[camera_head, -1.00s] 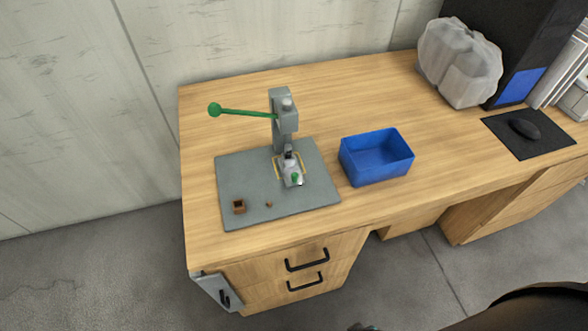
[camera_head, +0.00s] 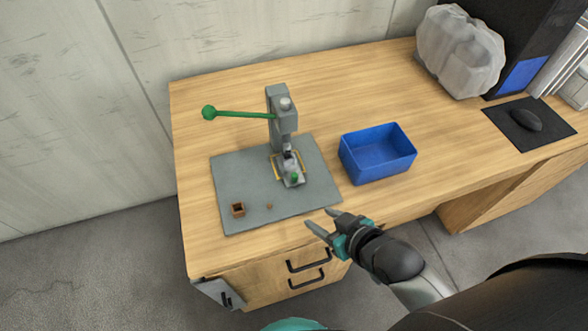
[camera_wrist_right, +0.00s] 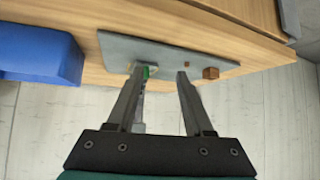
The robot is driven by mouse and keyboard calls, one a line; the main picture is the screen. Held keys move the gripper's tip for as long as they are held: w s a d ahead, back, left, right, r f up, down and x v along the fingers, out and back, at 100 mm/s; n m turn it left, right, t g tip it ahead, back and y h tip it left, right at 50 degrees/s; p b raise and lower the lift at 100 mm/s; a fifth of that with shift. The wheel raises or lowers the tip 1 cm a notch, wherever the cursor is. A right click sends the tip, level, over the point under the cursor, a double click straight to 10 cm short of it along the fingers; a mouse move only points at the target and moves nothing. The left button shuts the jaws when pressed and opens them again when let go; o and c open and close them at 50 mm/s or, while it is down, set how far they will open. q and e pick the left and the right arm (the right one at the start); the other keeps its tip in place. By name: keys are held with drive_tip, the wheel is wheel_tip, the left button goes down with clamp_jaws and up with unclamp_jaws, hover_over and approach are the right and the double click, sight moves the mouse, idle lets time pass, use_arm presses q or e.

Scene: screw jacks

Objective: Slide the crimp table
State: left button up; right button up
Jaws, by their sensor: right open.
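The crimp table (camera_head: 291,180) is a small grey slide with a green knob (camera_head: 294,177), at the foot of a grey press (camera_head: 283,128). Yellow rails flank it. The press has a long green lever (camera_head: 243,113) pointing left. My right gripper (camera_head: 318,216) is open and empty, in front of the grey mat's front right corner, apart from the crimp table. In the right wrist view the green knob (camera_wrist_right: 147,72) shows by the left finger, which partly hides the slide. My left gripper is not in view.
A grey mat (camera_head: 240,177) bears the press, a small brown box (camera_head: 238,210) and a tiny brown piece (camera_head: 269,206). A blue bin (camera_head: 378,165) stands to the right on the wooden desk (camera_head: 350,101). A mouse (camera_head: 525,120) lies on a black pad further right.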

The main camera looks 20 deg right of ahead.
sight(296, 177)
drive_tip(key=shift+w+d+r+t, duration=0.3)
drive_tip(key=shift+w+t, duration=0.15)
drive_tip(key=shift+t, duration=0.15)
drive_tip(key=w+f+b, duration=0.1)
drive_tip(key=w, duration=0.3)
drive_tip(key=w+a+f+t+b, duration=0.1)
drive_tip(key=w+f, duration=0.1)
drive_tip(key=w, duration=0.3)
drive_tip(key=w+a+f+t+y+b, duration=0.1)
drive_tip(key=w+f+b, duration=0.1)
drive_tip(key=w, duration=0.3)
drive_tip(key=shift+w+a, duration=0.15)
drive_tip(key=shift+a, duration=0.05)
clamp_jaws()
idle(1.1)
